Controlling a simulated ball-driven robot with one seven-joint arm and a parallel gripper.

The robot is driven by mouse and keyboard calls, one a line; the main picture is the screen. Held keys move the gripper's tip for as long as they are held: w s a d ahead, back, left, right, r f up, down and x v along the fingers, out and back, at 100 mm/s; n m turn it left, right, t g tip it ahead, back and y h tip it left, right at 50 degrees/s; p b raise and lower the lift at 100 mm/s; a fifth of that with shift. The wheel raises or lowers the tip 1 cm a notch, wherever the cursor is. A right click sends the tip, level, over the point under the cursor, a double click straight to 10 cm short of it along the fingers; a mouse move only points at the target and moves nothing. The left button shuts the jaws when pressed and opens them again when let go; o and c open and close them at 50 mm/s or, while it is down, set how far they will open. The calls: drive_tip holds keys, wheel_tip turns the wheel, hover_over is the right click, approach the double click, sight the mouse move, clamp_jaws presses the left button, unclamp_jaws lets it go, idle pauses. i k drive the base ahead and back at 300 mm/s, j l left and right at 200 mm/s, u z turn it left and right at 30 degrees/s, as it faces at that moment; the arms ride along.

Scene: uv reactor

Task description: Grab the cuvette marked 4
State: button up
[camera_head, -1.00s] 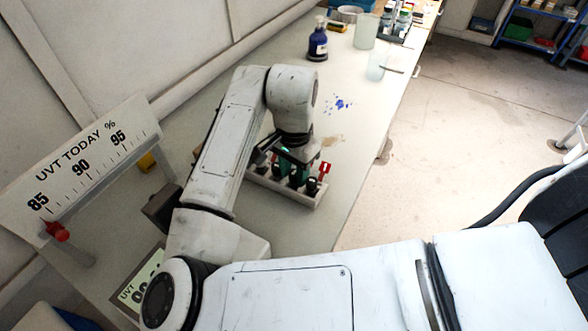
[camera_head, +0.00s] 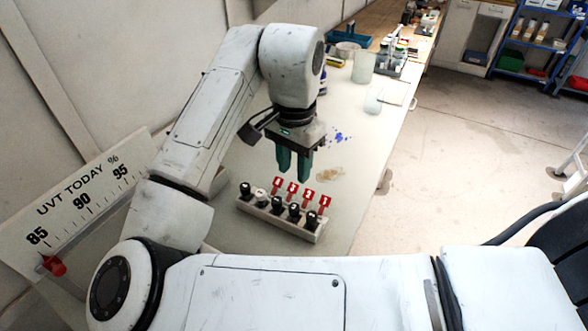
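A pale rack (camera_head: 306,234) stands on the bench and holds a row of small cuvettes with dark caps and one white cap (camera_head: 261,196). Red tags with white marks stand along its far side, among them the rightmost tag (camera_head: 324,203). The marks are too small to read for certain, so I cannot tell which cuvette is marked 4. My gripper (camera_head: 293,176) hangs above and behind the rack with its two green fingers pointing down. The fingers are apart, with nothing visible between them. They do not appear to touch the rack.
A slanted UVT scale board (camera_head: 85,205) with a red pointer stands at the left. Farther back on the bench are clear beakers (camera_head: 363,68), a blue tray (camera_head: 348,34) and bottles. Blue and brown stains mark the bench, which is clear right of the rack up to its edge.

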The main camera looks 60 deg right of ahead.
sight(244, 187)
drive_tip(key=i+l+u, duration=0.15)
drive_tip(key=l+u, duration=0.2)
drive_tip(key=i+l+u, duration=0.15)
drive_tip(key=l+u, duration=0.6)
drive_tip(key=i+l, duration=0.05)
drive_tip(key=l, duration=0.05)
